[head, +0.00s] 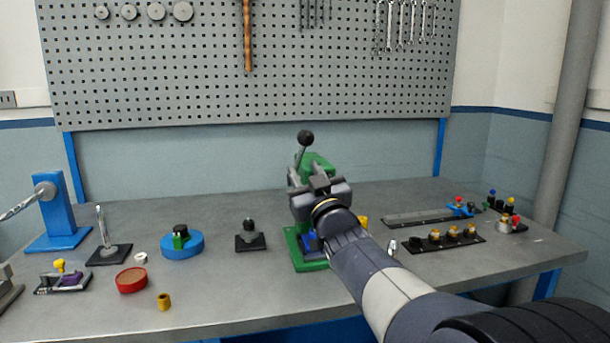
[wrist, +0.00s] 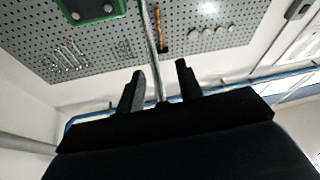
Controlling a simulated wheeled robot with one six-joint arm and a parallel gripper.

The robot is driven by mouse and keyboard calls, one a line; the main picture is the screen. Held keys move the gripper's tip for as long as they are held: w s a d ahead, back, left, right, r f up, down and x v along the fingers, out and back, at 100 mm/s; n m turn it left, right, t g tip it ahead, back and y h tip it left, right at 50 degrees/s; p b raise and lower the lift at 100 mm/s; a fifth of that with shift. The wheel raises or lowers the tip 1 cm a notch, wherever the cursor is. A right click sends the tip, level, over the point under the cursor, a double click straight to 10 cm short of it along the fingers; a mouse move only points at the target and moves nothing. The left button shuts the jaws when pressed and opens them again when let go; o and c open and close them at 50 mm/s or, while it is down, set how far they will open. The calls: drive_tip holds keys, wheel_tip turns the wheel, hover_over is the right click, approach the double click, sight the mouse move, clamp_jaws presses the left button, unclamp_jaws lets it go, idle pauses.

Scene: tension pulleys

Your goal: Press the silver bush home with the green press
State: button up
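The green press (head: 317,170) stands mid-bench in the head view, its green base (head: 308,262) partly behind my arm. Its lever ends in a black ball knob (head: 305,138), above my gripper (head: 306,180). In the wrist view, my gripper (wrist: 161,78) has its fingers apart, with the silver lever rod (wrist: 151,40) running between them and gaps to the sides. I cannot tell whether it touches either finger. A blue part (head: 312,243) sits low on the press base. I cannot make out the silver bush in the press; my arm hides part of that area.
Left of the press are a black fixture (head: 250,240), a blue round stand (head: 182,246), a red dish (head: 131,280) and a brass bush (head: 164,301). Right of my arm is a black rack (head: 445,240) with brass pieces. The pegboard (head: 250,75) hangs behind. Bare bench lies at front left.

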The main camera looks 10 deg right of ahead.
drive_tip(key=b+v, duration=0.1)
drive_tip(key=v, duration=0.9)
drive_tip(key=shift+s+f, duration=0.2)
drive_tip(key=shift+s, duration=0.1)
